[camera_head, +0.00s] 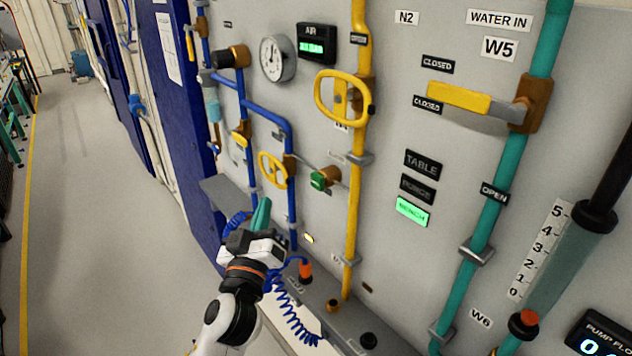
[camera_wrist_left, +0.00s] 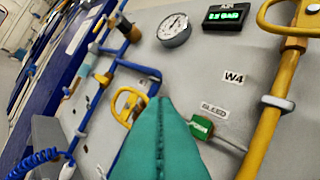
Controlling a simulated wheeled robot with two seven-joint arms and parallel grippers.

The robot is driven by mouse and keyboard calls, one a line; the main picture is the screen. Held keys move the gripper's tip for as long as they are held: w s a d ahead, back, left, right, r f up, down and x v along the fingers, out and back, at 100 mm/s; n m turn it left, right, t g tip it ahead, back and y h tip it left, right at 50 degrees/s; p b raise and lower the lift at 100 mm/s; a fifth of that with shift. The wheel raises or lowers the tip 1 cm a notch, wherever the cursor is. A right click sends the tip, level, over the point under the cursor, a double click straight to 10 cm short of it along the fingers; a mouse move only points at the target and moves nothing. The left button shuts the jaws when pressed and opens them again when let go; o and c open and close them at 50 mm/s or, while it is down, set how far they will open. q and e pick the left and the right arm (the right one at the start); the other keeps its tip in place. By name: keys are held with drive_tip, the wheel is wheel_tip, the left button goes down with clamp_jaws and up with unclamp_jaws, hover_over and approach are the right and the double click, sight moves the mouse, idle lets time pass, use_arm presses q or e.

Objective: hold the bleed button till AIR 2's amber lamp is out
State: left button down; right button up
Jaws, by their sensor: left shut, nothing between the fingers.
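The bleed button is the green piece (camera_head: 318,180) on a brass fitting on the panel. In the left wrist view the green button (camera_wrist_left: 201,127) sits under a BLEED label. A small lamp (camera_head: 309,238) below it glows pale amber; I cannot read any label for it. My left gripper (camera_head: 263,211) has teal fingers, shut and empty, and appears below and left of the button, apart from it. In the left wrist view its shut fingers (camera_wrist_left: 160,105) point up at the panel, left of the button. My right gripper is out of view.
A green-lit AIR display (camera_head: 317,47) and a round gauge (camera_head: 277,58) are above. A yellow pipe (camera_head: 354,190) runs right of the button, with a yellow oval handle (camera_head: 342,97). A smaller yellow handle (camera_head: 272,170) and blue pipes stand left. Blue coiled hose (camera_head: 290,315) hangs below.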

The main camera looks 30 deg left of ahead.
use_arm(q)
drive_tip(key=shift+w, duration=0.1)
approach(313, 179)
drive_tip(key=w+a+r, duration=0.2)
drive_tip(key=w+a, duration=0.2)
drive_tip(key=shift+w+d, duration=0.25)
drive_tip(key=shift+d, duration=0.2)
idle(0.7)
drive_tip(key=shift+w+b, duration=0.15)
drive_tip(key=shift+b, duration=0.15)
idle(0.8)
drive_tip(key=shift+w+d, duration=0.15)
drive_tip(key=shift+w, duration=0.1)
idle(0.4)
drive_tip(key=shift+w+d+b, duration=0.2)
drive_tip(key=shift+w+b, duration=0.2)
drive_tip(key=shift+w, duration=0.1)
idle(3.1)
